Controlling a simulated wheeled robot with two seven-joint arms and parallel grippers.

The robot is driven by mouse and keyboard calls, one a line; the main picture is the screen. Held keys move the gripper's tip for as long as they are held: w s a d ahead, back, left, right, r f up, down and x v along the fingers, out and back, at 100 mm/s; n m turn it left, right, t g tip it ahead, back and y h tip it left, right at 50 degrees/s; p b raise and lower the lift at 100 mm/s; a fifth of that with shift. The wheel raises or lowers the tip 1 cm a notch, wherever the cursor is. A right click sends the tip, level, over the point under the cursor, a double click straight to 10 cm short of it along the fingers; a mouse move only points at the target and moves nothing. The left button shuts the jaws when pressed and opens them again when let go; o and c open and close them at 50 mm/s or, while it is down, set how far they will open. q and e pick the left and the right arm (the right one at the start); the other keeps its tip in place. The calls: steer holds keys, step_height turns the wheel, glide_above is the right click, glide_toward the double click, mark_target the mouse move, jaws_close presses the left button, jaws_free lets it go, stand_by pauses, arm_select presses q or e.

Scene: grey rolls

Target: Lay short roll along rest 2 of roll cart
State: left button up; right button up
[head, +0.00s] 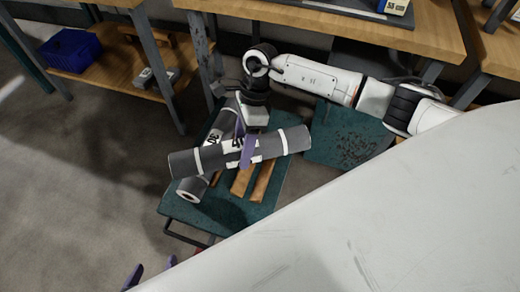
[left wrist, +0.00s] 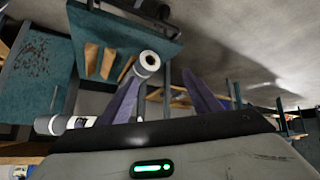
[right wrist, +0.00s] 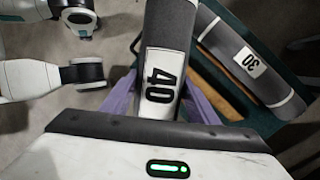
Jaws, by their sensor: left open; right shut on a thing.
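My right gripper (head: 246,146) is shut around the middle of a grey roll with white bands, the roll marked 40 (head: 290,141). The held roll lies across the picture above the teal roll cart (head: 275,200). In the right wrist view the 40 label (right wrist: 162,75) shows between the fingers. A second grey roll, marked 30 (right wrist: 255,65), lies on the cart at an angle, partly under the held roll; its end (head: 190,190) faces me. Wooden rests (head: 262,182) show bare to its right. My left gripper (head: 152,274) is open and empty, low in front of the cart.
A wooden workbench (head: 340,25) stands behind the cart. A shelf at the left holds a blue bin (head: 70,50). A dark-flecked teal panel (head: 350,135) lies right of the cart. A large pale surface fills the lower right. The floor at the left is clear.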

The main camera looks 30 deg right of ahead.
arm_select(q)
step_height(320, 180, down, 6)
steer(key=d+b, duration=0.2)
steer(key=b, duration=0.8)
steer(key=shift+w+h, duration=0.35)
steer(key=shift+h, duration=0.05)
arm_select(e)
steer(key=w+d+f+m+t+h, duration=0.1)
steer(key=w+d+f+m+t, duration=0.3)
steer(key=f+m, duration=0.4)
steer(key=w+d+f+m+t+h, duration=0.1)
steer(key=w+d+f+m+t, duration=0.3)
steer(key=m, duration=1.3)
step_height(320, 180, down, 5)
steer(key=shift+w+d+r, duration=0.15)
steer(key=shift+w+d, duration=0.1)
steer(key=shift+d, duration=0.7)
arm_select(q)
steer(key=shift+a, duration=0.1)
